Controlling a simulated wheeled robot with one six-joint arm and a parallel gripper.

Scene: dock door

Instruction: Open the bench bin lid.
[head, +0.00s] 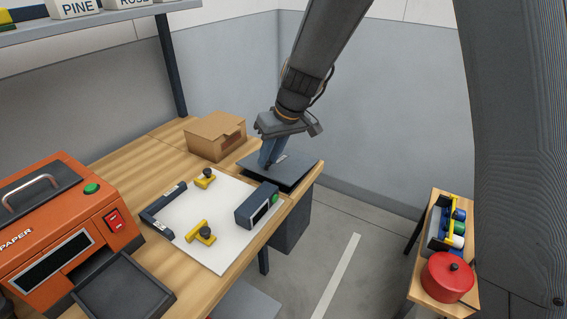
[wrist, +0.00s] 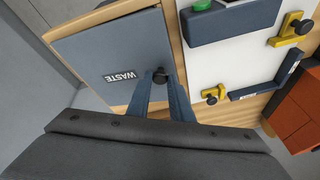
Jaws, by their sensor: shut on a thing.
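The bench bin lid (head: 298,174) is a flat blue-grey panel at the far right corner of the wooden bench. It looks level, lying down at bench height. In the wrist view the lid (wrist: 110,50) bears a black label reading WASTE and a small dark knob (wrist: 161,74) near one edge. My gripper (head: 268,160) comes down from above onto the lid. In the wrist view my gripper (wrist: 161,82) has its two blue-grey fingers on either side of the knob, shut on it. In the head view the fingers hide the knob.
A cardboard box (head: 216,136) stands left of the lid. A white board (head: 207,238) with yellow clamps and a dark block (head: 257,206) with a green button lie in front. An orange machine (head: 60,220) is at left.

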